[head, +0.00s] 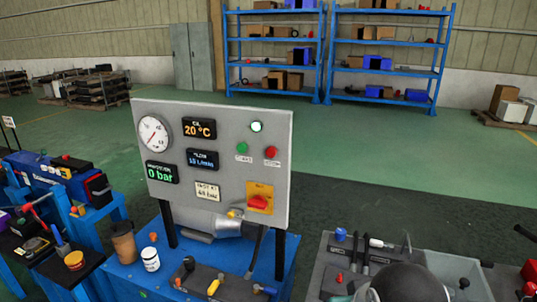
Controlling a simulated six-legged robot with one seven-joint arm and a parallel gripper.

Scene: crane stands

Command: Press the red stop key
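A grey upright control panel (222,185) stands on a blue bench left of the middle. A round red key (271,152) sits on its right side, with a small label below it that is too small to read surely. A round green key (242,148) is just left of the red one. A lit whitish-green lamp (256,127) is above them. A red rotary switch (259,203) on a yellow plate is lower on the panel. Nothing covers the red key. My gripper cannot be made out in the head view.
The panel also carries a round gauge (154,133) and several displays; one reads 0 bar. The blue bench (128,277) holds a brown cup (123,242), a white jar (150,259) and tools. A grey workstation (318,268) stands at right. Green floor behind is open, with blue shelves (324,50) far back.

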